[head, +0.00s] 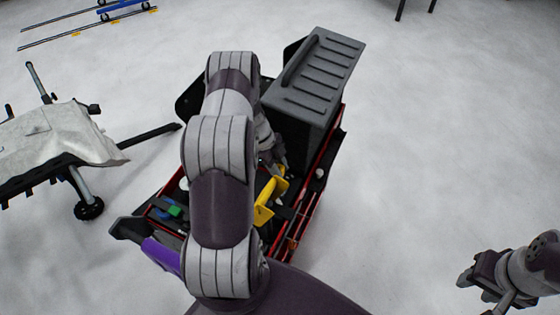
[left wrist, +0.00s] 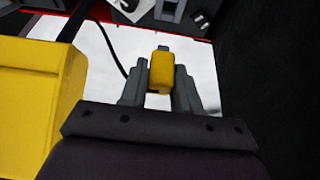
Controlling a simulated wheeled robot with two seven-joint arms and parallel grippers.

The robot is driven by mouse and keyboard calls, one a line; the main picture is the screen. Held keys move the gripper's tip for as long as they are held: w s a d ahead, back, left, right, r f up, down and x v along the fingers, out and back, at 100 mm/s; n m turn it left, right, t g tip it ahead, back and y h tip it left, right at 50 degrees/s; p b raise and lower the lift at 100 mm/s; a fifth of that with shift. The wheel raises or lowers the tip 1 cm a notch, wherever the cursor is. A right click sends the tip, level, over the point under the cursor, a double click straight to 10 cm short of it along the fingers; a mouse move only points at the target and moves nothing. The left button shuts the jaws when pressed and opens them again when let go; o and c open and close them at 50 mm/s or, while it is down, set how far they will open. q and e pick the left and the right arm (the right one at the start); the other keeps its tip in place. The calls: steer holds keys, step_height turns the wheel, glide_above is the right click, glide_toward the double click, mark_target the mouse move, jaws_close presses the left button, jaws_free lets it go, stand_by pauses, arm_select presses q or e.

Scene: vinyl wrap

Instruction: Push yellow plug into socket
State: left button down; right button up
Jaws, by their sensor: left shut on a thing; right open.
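A small yellow plug (left wrist: 161,70) sits between the grey fingers of my left gripper (left wrist: 160,88) in the left wrist view. The gripper is shut on it, and the plug points away from the wrist. In the head view my left gripper (head: 272,158) is mostly hidden behind my own arm, low beside the grey box on the cart; the plug cannot be made out there. I cannot clearly identify the socket; a grey and white fitting (left wrist: 168,10) shows at the top of the wrist view, apart from the plug. My right gripper (head: 482,280) is open and empty over the floor.
The red and black cart (head: 325,170) carries a grey ribbed box (head: 313,80) and a larger yellow item (head: 268,202), also close at the wrist view's left (left wrist: 35,100). A black cable (left wrist: 110,50) runs nearby. A covered wheeled stand (head: 60,145) is left. Floor at right is clear.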

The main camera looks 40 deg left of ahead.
mark_target(284, 190)
arm_select(q)
steer(key=shift+w+f, duration=0.35)
steer(key=shift+f, duration=0.15)
steer(key=shift+w+f+b, duration=0.1)
steer(key=shift+f+b, duration=0.2)
steer(key=shift+b, duration=0.15)
steer(key=shift+s+f+b, duration=0.25)
steer(key=shift+f+b, duration=0.8)
steer(key=shift+b, duration=0.05)
step_height(284, 190, down, 2)
steer(key=shift+w+f+b, duration=0.1)
steer(key=shift+f+b, duration=0.1)
steer(key=shift+b, duration=0.85)
steer(key=shift+f, duration=0.5)
steer(key=shift+f+b, duration=0.1)
steer(key=shift+b, duration=0.2)
arm_select(e)
step_height(284, 190, down, 6)
steer(key=shift+w, duration=0.3)
arm_select(q)
steer(key=shift+a, duration=0.1)
steer(key=shift+f+b, duration=0.3)
steer(key=shift+f, duration=0.75)
arm_select(e)
steer(key=shift+f, duration=0.4)
